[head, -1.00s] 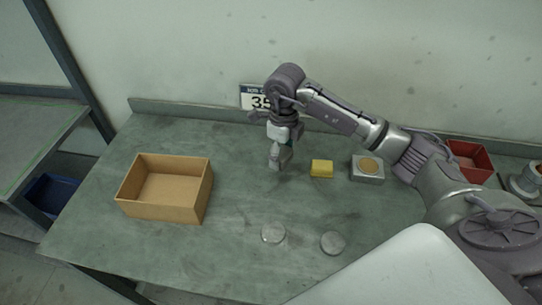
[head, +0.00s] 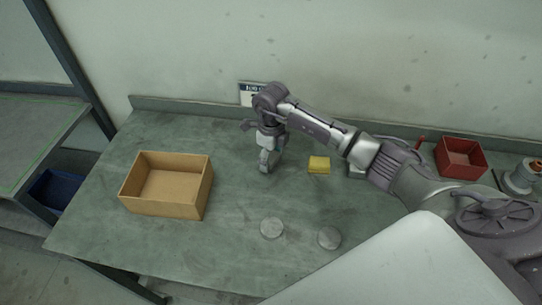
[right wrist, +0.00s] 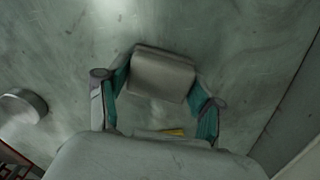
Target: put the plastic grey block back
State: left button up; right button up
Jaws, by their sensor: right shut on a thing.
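My right gripper (head: 268,158) hangs over the back middle of the grey-green table (head: 225,245), between the cardboard box and the yellow block. In the right wrist view, my right gripper (right wrist: 157,92) is shut on the plastic grey block (right wrist: 163,73), with one teal-padded finger on each side of it. In the head view the grey block (head: 265,165) shows small at the fingertips. I cannot tell how far it is above the table. My left gripper is not in view.
An open cardboard box (head: 158,205) stands at the left. A yellow block (head: 319,165) is right of the gripper. Two grey discs (head: 271,228) (head: 329,238) lie in front. A red bin (head: 461,160) stands at the back right. My right arm partly hides a grey piece (head: 356,170).

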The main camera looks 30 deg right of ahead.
aim_at(271, 156)
jog(key=o, duration=1.1)
jog(key=shift+f, duration=0.1)
jog(key=shift+r, duration=0.2)
jog(key=shift+d+r+b, duration=0.1)
jog(key=shift+r+b, duration=1.5)
jog(key=shift+r, duration=4.4)
